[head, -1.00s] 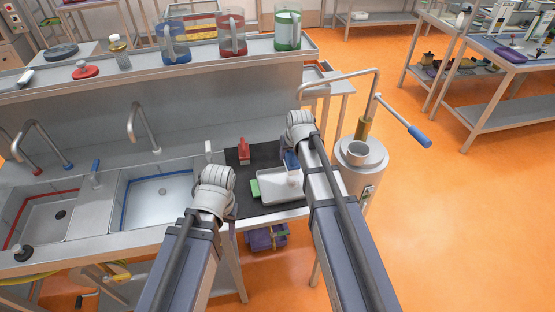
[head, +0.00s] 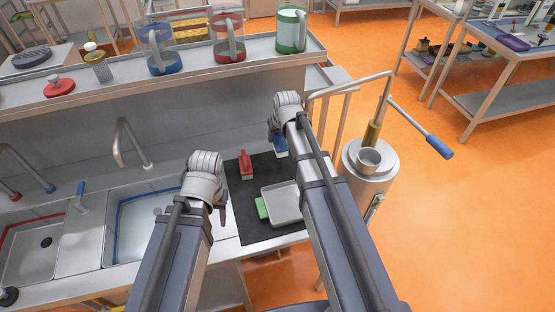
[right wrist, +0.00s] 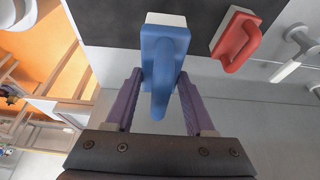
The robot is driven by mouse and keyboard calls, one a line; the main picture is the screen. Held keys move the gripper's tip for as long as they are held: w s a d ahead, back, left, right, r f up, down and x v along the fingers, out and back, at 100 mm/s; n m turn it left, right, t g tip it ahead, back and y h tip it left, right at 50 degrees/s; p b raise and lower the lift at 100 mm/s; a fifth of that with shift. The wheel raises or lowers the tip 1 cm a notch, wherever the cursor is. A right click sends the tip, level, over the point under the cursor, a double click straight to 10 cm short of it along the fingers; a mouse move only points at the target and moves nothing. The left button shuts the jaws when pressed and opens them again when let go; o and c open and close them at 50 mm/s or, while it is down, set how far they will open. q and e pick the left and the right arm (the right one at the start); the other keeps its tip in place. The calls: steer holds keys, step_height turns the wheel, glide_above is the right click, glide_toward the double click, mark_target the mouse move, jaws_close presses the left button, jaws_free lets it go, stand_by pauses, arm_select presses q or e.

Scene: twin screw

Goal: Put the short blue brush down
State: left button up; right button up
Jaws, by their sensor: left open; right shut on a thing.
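The short blue brush (head: 281,148) is at the back right of the dark mat in the head view. My right gripper (right wrist: 160,82) is shut on its handle. The blue brush (right wrist: 164,55) shows between the purple fingers in the right wrist view, its pale bristle block pointing at the top. I cannot tell whether it touches the mat (head: 250,226). My left gripper (head: 222,205) is open and empty at the mat's left edge, partly hidden by its own wrist.
A red brush (head: 246,165) lies on the mat, left of the blue one. A grey tray (head: 282,204) and a green thing (head: 262,208) are at the front of the mat. A sink (head: 135,232) is to the left; a steel cylinder with a lever (head: 370,160) stands right.

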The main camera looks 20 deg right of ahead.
mark_target(282, 140)
arm_select(q)
steer(key=shift+f+b, duration=4.45)
steer(key=shift+f, duration=0.35)
arm_select(e)
steer(key=shift+f, duration=4.8)
arm_select(q)
steer(key=shift+f, duration=0.25)
arm_select(e)
steer(key=shift+f, duration=0.25)
arm_select(q)
steer(key=shift+r, duration=0.1)
arm_select(e)
steer(key=o, duration=1.3)
steer(key=shift+r, duration=0.1)
steer(key=p+v, duration=1.1)
steer(key=v, duration=0.1)
steer(key=shift+r, duration=0.25)
arm_select(q)
step_height(282, 140, up, 11)
steer(key=shift+r, duration=0.2)
arm_select(e)
steer(key=s+a+f+n+g, duration=0.1)
steer(key=s+a+g, duration=0.1)
steer(key=s+a, duration=0.4)
steer(key=s+a+n+g+h, duration=0.1)
steer(key=s+a, duration=0.6)
steer(key=s, duration=0.7)
steer(key=shift+s+f+n+g, duration=0.4)
steer(key=shift+n+g, duration=0.3)
steer(key=shift+g, duration=0.2)
